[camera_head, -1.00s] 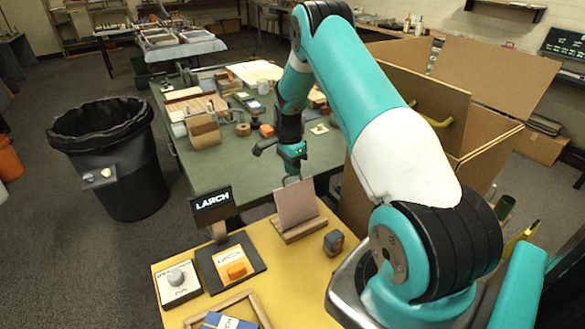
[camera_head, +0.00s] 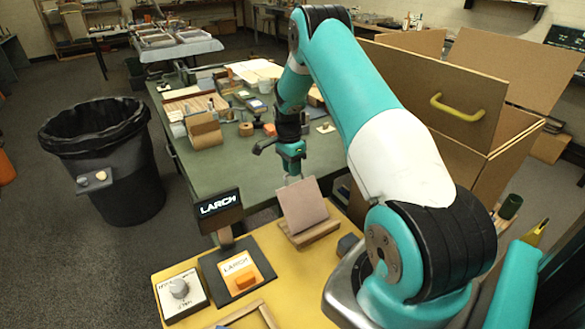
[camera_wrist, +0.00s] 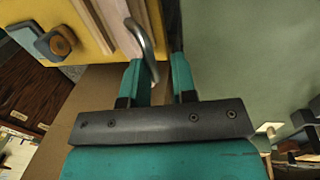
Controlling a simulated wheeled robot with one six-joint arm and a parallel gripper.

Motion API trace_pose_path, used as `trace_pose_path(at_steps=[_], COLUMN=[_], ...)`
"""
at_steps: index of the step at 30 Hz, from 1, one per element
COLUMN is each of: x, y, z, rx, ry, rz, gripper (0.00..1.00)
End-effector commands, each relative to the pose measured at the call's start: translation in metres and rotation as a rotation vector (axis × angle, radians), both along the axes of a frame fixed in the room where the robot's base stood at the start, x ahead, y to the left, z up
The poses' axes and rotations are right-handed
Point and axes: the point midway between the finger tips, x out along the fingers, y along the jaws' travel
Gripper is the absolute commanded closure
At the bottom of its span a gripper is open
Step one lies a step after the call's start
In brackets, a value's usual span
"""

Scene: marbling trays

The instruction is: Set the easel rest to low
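The easel is a wooden stand (camera_head: 312,236) with a pinkish panel (camera_head: 303,207) leaning on it, on the yellow tabletop in the head view. In the wrist view a curved metal loop (camera_wrist: 142,38), which looks like the easel's rest, sticks out beside the wooden edge. My gripper (camera_head: 291,168) is just behind the panel in the head view. In the wrist view my gripper (camera_wrist: 160,62) has its two teal fingers apart. The loop's end reaches down at the left finger, close to the gap. I cannot tell whether it touches.
On the yellow top are a dial box (camera_head: 180,292), a black LARCH sign (camera_head: 219,204), an orange block on a LARCH card (camera_head: 242,270) and a small dark block (camera_head: 348,244). A cardboard box with a yellow handle (camera_head: 458,107) stands right. A black bin (camera_head: 105,160) stands left.

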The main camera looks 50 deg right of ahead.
Motion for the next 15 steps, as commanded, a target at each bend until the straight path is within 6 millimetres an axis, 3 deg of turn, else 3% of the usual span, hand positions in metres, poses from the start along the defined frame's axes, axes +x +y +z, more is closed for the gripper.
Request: trace_pose_path(at_steps=[1, 2, 15], x=[0.0052, 0.0051, 0.0025], y=[-0.0013, -0.0013, -0.0009], z=[0.0030, 0.0030, 0.0026], rx=[-0.008, -0.008, -0.004], ry=[-0.016, -0.016, -0.007], rz=[0.004, 0.004, 0.002], gripper=[0.71, 0.64, 0.64])
